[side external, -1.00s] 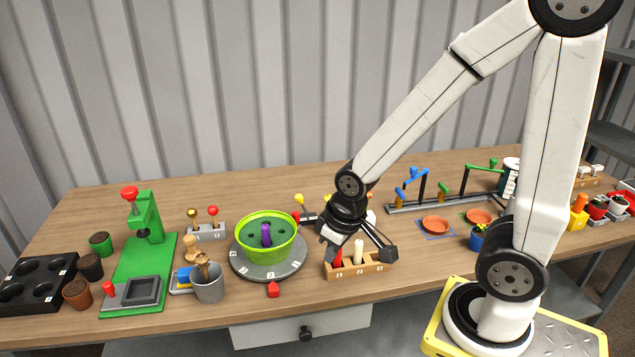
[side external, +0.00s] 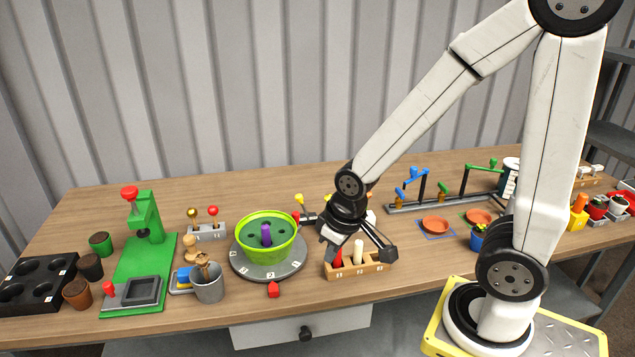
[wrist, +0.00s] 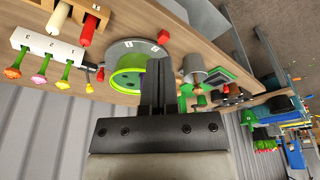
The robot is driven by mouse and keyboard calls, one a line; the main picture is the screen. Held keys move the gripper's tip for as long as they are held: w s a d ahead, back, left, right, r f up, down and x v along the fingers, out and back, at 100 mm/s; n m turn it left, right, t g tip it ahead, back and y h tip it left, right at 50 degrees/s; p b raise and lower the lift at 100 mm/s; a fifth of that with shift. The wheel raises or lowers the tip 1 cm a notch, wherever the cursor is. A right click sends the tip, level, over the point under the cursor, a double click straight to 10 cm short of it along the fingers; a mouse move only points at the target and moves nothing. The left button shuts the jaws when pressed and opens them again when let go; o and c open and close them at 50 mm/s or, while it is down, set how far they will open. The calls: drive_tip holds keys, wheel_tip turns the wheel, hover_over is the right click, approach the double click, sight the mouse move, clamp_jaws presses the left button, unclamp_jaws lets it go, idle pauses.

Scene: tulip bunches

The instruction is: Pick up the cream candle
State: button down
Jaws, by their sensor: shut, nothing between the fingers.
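The cream candle (side external: 358,251) stands upright in a wooden numbered holder (side external: 372,269), to the right of a red candle (side external: 338,259). In the wrist view the cream candle (wrist: 87,30) and the red candle (wrist: 61,14) show at upper left in the holder (wrist: 99,8).
A green bowl (side external: 276,247) sits on a grey turntable (side external: 239,266), left of the holder. A small red piece (side external: 273,290) lies in front. A white block with tulips (wrist: 48,47) is near the holder. A grey mug (side external: 209,286) stands farther left.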

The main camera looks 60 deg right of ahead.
drive_tip(key=shift+c, duration=1.8)
unclamp_jaws()
drive_tip(key=m+g, duration=0.3)
drive_tip(key=m, duration=2.2)
hover_over(359, 241)
drive_tip(key=f, duration=0.8)
drive_tip(key=shift+s+f, duration=0.1)
drive_tip(key=shift+s, duration=0.1)
drive_tip(key=shift+f, duration=1.3)
drive_tip(key=shift+f, duration=0.15)
drive_tip(key=shift+w+f, duration=0.2)
drive_tip(key=shift+f, duration=2.25)
